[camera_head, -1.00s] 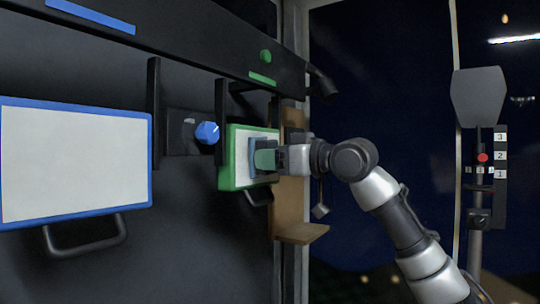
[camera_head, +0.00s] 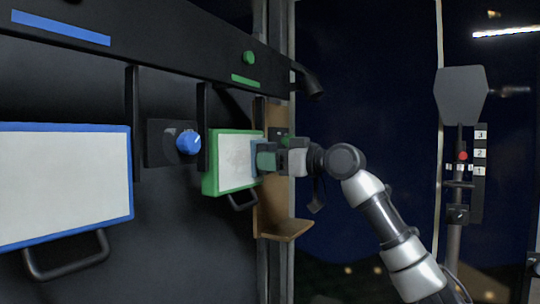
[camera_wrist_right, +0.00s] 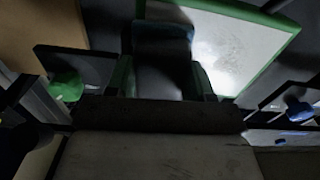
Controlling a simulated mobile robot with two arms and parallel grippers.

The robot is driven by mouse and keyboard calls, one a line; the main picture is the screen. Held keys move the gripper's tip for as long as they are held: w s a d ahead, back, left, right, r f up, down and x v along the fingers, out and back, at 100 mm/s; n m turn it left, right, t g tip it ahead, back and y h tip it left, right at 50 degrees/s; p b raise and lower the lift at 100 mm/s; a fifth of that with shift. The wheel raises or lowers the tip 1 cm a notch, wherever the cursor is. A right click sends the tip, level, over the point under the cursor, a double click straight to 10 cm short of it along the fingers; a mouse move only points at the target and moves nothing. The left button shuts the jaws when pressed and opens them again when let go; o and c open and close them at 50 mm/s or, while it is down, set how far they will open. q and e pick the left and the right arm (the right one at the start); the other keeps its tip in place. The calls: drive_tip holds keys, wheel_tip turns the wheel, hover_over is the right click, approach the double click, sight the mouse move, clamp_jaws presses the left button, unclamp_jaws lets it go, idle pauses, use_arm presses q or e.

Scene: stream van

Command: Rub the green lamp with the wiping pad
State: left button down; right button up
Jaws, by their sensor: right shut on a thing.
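The green lamp (camera_head: 236,164) is a white panel in a green frame on the dark wall; its face carries faint grey smudges. It also shows in the right wrist view (camera_wrist_right: 245,50), bright with a grey smudged patch. My right gripper (camera_head: 267,157) is shut on the wiping pad (camera_head: 255,148), a dark blue block at the lamp's right edge. In the right wrist view the pad (camera_wrist_right: 163,45) sits between the green fingers of the gripper (camera_wrist_right: 161,76) and overlaps the panel's edge. I cannot tell whether it touches the face. My left gripper is out of view.
A larger blue-framed panel (camera_head: 62,182) hangs at left, with a blue knob (camera_head: 188,142) between the panels. A dark overhead bar (camera_head: 150,52) carries a green button (camera_head: 249,57). A brown ledge (camera_head: 284,229) lies below right; a post with a lever (camera_head: 461,90) stands at far right.

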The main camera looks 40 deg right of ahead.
drive_tip(key=shift+s+a+f, duration=0.15)
drive_tip(key=shift+s+a, duration=0.05)
drive_tip(key=shift+a, duration=0.35)
drive_tip(key=shift+s+a+b, duration=0.1)
drive_tip(key=shift+s+a, duration=0.2)
drive_tip(key=shift+a, duration=0.4)
drive_tip(key=shift+s+a+b, duration=0.1)
drive_tip(key=shift+s+a, duration=0.15)
drive_tip(key=shift+a, duration=0.4)
drive_tip(key=shift+s+a+b, duration=0.1)
drive_tip(key=shift+s+a, duration=0.2)
drive_tip(key=shift+a, duration=0.4)
drive_tip(key=shift+s+a, duration=0.4)
drive_tip(key=shift+a, duration=0.5)
drive_tip(key=shift+s+a, duration=0.35)
drive_tip(key=shift+a, duration=0.55)
drive_tip(key=shift+s+a, duration=0.4)
drive_tip(key=shift+a, duration=0.5)
drive_tip(key=shift+b+v, duration=0.3)
drive_tip(key=shift+v, duration=0.5)
drive_tip(key=shift+b+v, duration=0.55)
drive_tip(key=shift+v, duration=1.65)
drive_tip(key=shift+w, duration=0.1)
